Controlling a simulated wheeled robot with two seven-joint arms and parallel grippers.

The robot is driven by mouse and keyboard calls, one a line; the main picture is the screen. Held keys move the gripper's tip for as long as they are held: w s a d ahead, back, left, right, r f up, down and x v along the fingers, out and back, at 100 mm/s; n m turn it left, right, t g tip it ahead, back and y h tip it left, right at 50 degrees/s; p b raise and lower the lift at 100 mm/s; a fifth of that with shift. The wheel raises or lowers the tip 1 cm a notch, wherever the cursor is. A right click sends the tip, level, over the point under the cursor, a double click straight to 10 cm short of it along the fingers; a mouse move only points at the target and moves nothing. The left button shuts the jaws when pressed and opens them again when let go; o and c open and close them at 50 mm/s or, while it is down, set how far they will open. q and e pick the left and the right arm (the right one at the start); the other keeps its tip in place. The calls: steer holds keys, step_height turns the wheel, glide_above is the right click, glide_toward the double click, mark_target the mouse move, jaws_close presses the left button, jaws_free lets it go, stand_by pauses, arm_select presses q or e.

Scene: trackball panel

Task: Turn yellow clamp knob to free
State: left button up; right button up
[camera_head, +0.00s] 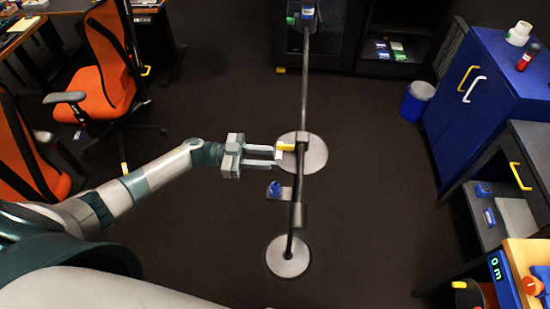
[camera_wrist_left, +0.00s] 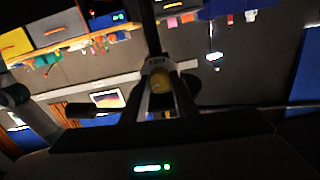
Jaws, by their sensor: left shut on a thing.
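The yellow clamp knob (camera_head: 286,146) sits on the left side of a dark pole at a clamp above a round grey plate (camera_head: 314,160). My left gripper (camera_head: 279,154) reaches in from the left and is shut on the knob. In the left wrist view the yellow knob (camera_wrist_left: 160,83) shows between the fingers (camera_wrist_left: 160,100), in front of the pole. The fingers hide part of the knob, and I cannot tell its turn angle. My right gripper is not in view.
A blue knob (camera_head: 275,189) is on a lower bracket. A second round plate (camera_head: 288,258) carries the pole's near end. Orange chairs (camera_head: 105,70) stand left. A blue cabinet (camera_head: 490,85) and bin (camera_head: 417,101) stand right. The floor between the pole and cabinet is clear.

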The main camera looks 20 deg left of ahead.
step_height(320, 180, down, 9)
steer(key=b, duration=0.9)
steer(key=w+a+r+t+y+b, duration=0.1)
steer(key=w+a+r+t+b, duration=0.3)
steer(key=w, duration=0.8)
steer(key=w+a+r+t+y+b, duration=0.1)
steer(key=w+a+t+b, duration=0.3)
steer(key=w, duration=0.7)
arm_select(q)
steer(key=shift+f+m+b, duration=0.15)
steer(key=shift+m+b, duration=2.6)
steer(key=shift+m, duration=8.45)
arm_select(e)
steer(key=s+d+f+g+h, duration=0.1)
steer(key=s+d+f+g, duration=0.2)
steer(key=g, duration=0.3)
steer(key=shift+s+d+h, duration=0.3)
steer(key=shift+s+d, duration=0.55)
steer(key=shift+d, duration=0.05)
